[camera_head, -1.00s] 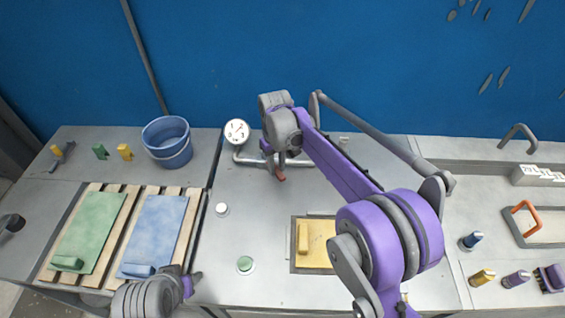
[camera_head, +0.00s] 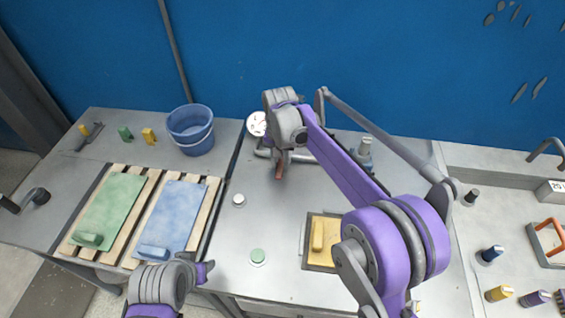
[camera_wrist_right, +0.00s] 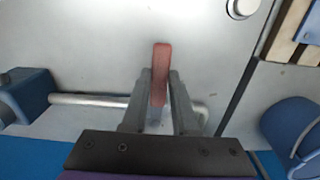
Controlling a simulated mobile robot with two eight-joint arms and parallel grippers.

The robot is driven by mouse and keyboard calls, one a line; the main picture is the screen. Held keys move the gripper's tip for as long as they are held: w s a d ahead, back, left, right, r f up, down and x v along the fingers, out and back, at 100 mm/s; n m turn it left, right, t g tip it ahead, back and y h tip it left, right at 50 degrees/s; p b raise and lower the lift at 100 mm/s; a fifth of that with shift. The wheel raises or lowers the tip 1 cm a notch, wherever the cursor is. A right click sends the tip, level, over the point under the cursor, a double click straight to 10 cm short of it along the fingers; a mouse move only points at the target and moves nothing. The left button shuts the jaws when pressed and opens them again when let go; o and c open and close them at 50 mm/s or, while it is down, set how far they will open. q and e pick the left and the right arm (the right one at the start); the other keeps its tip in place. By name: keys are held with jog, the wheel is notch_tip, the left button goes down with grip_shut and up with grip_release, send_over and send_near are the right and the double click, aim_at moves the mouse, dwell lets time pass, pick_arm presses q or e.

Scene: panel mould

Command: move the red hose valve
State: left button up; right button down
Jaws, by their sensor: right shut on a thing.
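The red hose valve (camera_wrist_right: 161,75) is a flat red lever on a grey metal pipe (camera_wrist_right: 90,100). In the right wrist view my right gripper (camera_wrist_right: 161,92) is shut on the lever, with one finger on each side. In the head view the red valve (camera_head: 279,172) shows small below my right gripper (camera_head: 283,160), beside the gauge and pipe at the back of the bench. My left gripper (camera_head: 205,272) is at the front edge near the blue panel, seen from behind; its fingertips are unclear.
A blue bucket (camera_head: 190,132) and a round white gauge (camera_head: 256,125) stand at the back. Green (camera_head: 112,205) and blue (camera_head: 172,215) panels lie on slats at left. A yellow block (camera_head: 318,235) sits in a mould at centre. Several bottles stand at right.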

aim_at(280, 167)
jog(key=shift+a, duration=0.1)
dwell(0.3)
jog(key=c, duration=0.7)
grip_release()
jog(key=shift+r, duration=0.1)
notch_tip(280, 167, up, 11)
jog(key=shift+f+p, duration=0.15)
jog(key=shift+p, duration=0.2)
